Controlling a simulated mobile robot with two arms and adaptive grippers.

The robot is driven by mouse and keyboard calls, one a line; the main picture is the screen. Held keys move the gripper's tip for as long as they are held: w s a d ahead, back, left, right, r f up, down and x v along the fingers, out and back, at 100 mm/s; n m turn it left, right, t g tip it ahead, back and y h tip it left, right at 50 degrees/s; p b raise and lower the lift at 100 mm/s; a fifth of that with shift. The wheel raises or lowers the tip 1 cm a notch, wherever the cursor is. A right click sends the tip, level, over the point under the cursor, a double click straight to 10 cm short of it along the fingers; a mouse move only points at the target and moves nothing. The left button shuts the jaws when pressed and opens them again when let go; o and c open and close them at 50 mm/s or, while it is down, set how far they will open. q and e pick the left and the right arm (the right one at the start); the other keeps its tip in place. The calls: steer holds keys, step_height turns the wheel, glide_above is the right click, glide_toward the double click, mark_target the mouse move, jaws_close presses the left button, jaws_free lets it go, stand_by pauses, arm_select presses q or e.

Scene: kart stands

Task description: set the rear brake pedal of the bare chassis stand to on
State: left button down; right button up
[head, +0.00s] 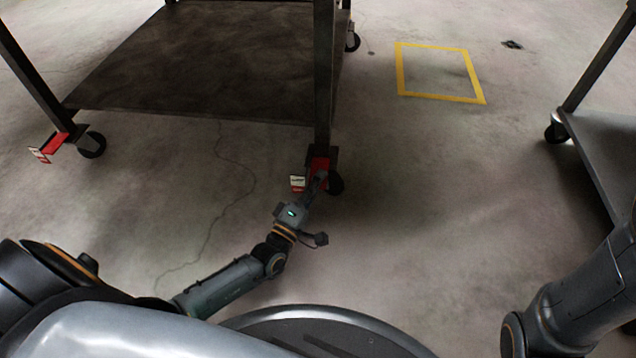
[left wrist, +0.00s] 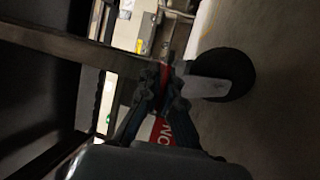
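A stand with a dark, empty lower shelf (head: 200,62) and black legs fills the upper left of the head view. Its near right caster (head: 336,184) carries a red brake pedal (head: 319,163) with a white and red tag (head: 297,183). My left gripper (head: 319,178) is at this pedal, its fingers close together and overlapping it in the picture. In the left wrist view the fingertips (left wrist: 163,88) nearly meet, with red just beyond them and the caster wheel (left wrist: 232,74) beside them. The pedal's on/off position is hidden. My right gripper is out of view.
The stand's near left caster (head: 92,145) has another red pedal (head: 54,145) with a tag. Another stand with a grey shelf (head: 605,135) is at the right. A yellow floor square (head: 437,96) lies between them on bare concrete. My round base is below.

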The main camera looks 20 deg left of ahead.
arm_select(q)
steer(key=c, duration=1.5)
jaws_free()
steer(key=shift+c, duration=0.2)
steer(key=v, duration=1.2)
